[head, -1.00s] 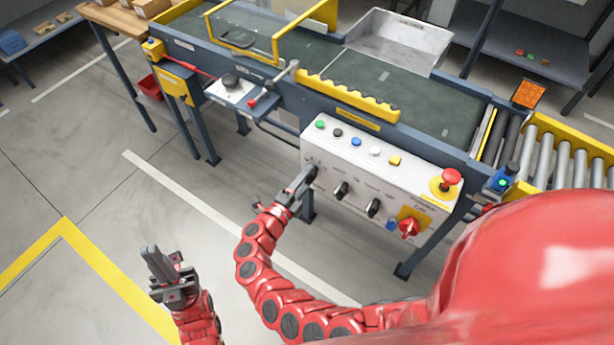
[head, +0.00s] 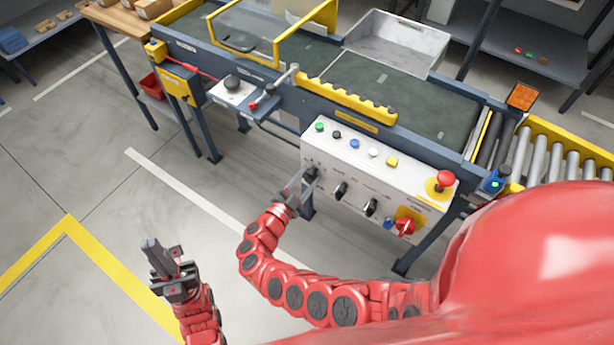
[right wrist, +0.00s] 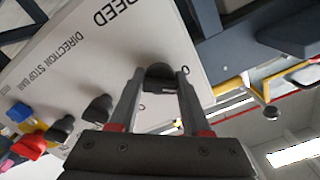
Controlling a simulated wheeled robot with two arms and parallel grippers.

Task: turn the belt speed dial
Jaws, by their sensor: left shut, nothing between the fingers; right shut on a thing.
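The belt speed dial (right wrist: 158,74) is a dark knob at the end of the white control panel, beside lettering ending in "PEED" in the right wrist view. My right gripper (right wrist: 157,82) is shut on it, one finger on each side. The dial's pointer position cannot be made out. My left gripper (head: 146,243) is shut and empty, over the floor at the lower left, well apart from the panel.
Two black knobs (head: 340,190) (head: 371,207) and a red switch (head: 405,226) sit to the right along the panel. Coloured buttons (head: 355,144) line its top, with a red mushroom button (head: 445,179) at the right end. The conveyor (head: 430,105) stands behind. Floor at left is clear.

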